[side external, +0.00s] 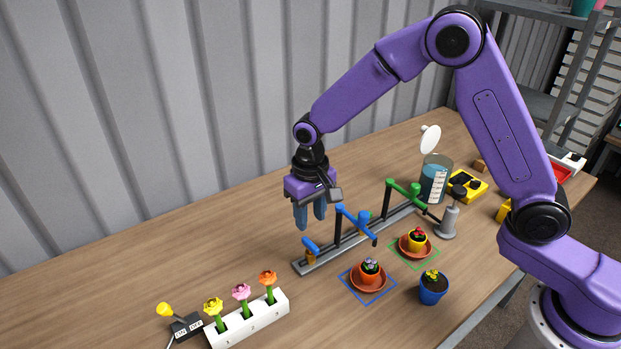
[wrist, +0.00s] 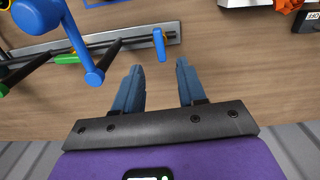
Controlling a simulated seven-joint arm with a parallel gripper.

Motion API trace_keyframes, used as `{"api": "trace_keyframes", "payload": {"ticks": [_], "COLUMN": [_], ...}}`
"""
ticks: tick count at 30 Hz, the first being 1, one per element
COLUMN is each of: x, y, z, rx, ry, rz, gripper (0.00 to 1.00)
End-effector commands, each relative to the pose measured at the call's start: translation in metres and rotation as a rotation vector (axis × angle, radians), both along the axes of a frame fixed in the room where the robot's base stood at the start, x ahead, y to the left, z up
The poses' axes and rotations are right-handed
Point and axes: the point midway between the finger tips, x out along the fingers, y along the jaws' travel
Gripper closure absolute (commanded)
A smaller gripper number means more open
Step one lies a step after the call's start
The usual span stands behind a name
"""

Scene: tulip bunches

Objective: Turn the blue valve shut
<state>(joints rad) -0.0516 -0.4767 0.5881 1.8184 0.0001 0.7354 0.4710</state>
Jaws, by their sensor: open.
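The blue valve handle (side external: 311,245) is a short lever on a brass-coloured body (side external: 310,257) at the near left end of a grey rail (side external: 345,246). The lever lies across the rail's length. In the wrist view the blue lever (wrist: 159,45) shows just beyond the gap between my fingertips. My gripper (side external: 310,222) is open and empty, with blue fingers pointing down above the valve and apart from it. In the wrist view my gripper (wrist: 158,67) has a finger on either side of the lever's line.
A blue spout (side external: 355,222) and a green spout (side external: 402,192) stand on the rail, right of the valve. Potted flowers on saucers (side external: 366,285) sit in front. A white flower block (side external: 250,322) and a switch (side external: 187,326) are at front left. The table at left is clear.

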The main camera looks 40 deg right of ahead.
Motion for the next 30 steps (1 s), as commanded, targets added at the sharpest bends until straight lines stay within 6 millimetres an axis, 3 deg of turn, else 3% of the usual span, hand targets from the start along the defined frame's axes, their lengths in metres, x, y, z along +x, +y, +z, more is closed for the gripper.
{"api": "trace_keyframes", "payload": {"ticks": [6, 13, 19, 30], "x": [0.000, 0.000, 0.000, 0.000], "y": [0.001, 0.000, 0.000, 0.000], "z": [0.048, 0.084, 0.097, 0.098], "rx": [0.002, 0.001, 0.000, -0.001], "ry": [-0.004, -0.002, 0.001, 0.001], "rz": [0.001, 0.000, 0.000, 0.000], "gripper": [0.60, 0.60, 0.60, 0.60]}}
